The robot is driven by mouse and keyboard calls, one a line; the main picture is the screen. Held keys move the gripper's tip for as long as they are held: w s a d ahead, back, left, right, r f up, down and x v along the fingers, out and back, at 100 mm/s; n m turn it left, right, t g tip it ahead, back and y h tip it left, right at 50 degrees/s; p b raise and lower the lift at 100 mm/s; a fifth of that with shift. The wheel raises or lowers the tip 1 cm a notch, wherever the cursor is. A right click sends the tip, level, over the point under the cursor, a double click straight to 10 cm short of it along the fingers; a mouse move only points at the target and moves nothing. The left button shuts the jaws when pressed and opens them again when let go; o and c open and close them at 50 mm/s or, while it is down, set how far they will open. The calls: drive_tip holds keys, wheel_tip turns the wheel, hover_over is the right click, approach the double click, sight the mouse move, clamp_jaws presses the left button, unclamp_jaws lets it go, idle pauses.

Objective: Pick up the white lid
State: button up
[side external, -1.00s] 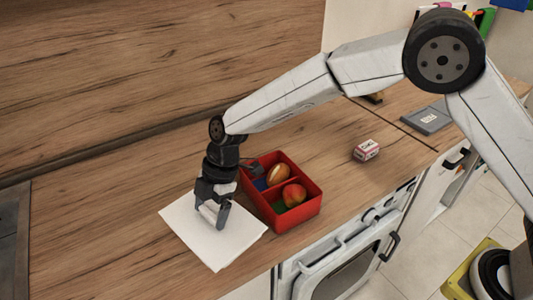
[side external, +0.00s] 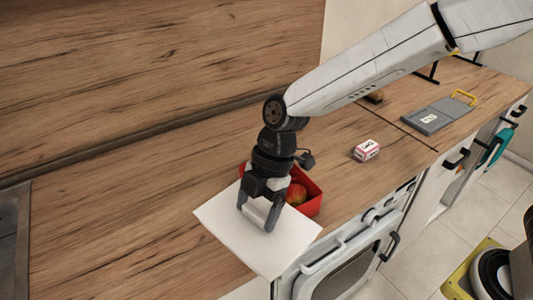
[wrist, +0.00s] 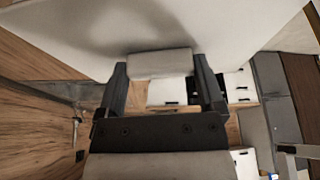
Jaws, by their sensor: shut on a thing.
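The white lid (side external: 225,222) is a flat square panel with a raised block handle, which shows in the wrist view (wrist: 160,64). My gripper (side external: 260,218) is shut on that handle, one finger on each side. The lid hangs below my gripper in the side view and covers the front left part of a red box (side external: 313,203). It seems raised above the counter. The box holds a reddish round fruit (side external: 296,194); the rest of its contents are hidden by my gripper and the lid.
A small red and white carton (side external: 367,150) stands on the counter right of the box. A grey board with a yellow handle (side external: 437,117) lies farther right. The wooden counter (side external: 120,230) is clear on the left. An oven (side external: 350,275) is below the front edge.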

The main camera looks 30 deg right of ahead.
drive_tip(key=shift+s, duration=0.1)
drive_tip(key=shift+d, duration=0.1)
idle(0.6)
drive_tip(key=w+d+r+m+t, duration=0.1)
drive_tip(key=w+d+r+m, duration=0.1)
drive_tip(key=w+d, duration=1)
drive_tip(key=shift+d+m, duration=0.6)
drive_tip(key=shift+d, duration=0.05)
drive_tip(key=shift+f, duration=0.2)
drive_tip(key=shift+f, duration=3.15)
drive_tip(key=shift+f, duration=0.65)
idle(0.5)
